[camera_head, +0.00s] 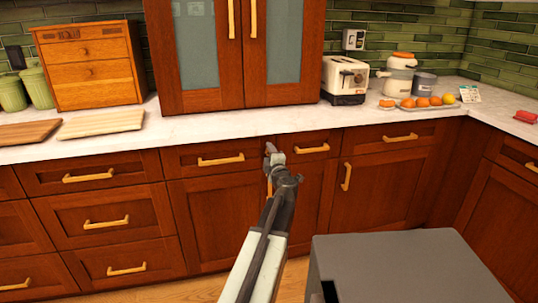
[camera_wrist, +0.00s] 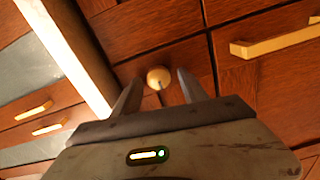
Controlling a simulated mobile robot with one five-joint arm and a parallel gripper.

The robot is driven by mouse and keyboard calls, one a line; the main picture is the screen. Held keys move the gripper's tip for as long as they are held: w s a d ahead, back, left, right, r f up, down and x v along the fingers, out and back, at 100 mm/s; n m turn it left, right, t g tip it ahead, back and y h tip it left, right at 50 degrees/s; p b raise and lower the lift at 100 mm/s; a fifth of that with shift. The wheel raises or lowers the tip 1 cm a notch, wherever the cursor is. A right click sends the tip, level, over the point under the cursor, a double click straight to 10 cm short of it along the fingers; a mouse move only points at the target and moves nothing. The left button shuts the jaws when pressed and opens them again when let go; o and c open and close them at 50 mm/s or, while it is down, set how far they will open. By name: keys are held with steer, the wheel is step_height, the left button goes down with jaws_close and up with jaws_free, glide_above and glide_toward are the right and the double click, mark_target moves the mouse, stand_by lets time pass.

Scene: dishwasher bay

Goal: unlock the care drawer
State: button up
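My gripper (camera_head: 273,153) is at the front of the base cabinets, just below the counter edge, between two upper drawers with brass bar handles. In the wrist view my gripper (camera_wrist: 160,88) is open, and a small round pale-gold knob (camera_wrist: 158,77) shows between its two fingers. The knob has a small dark mark on its lower side. The fingers appear apart from the knob; whether they touch it I cannot tell. My gripper hides the knob in the head view. A drawer handle (camera_wrist: 272,38) shows to the right of the knob. No label shows which drawer is the care drawer.
The pale counter (camera_head: 230,127) runs above the drawers. A glass-fronted cabinet (camera_head: 198,48) stands above my gripper. A grey box-like surface (camera_head: 405,268) is at lower right.

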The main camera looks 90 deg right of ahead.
steer(key=v, duration=0.7)
steer(key=shift+a, duration=0.35)
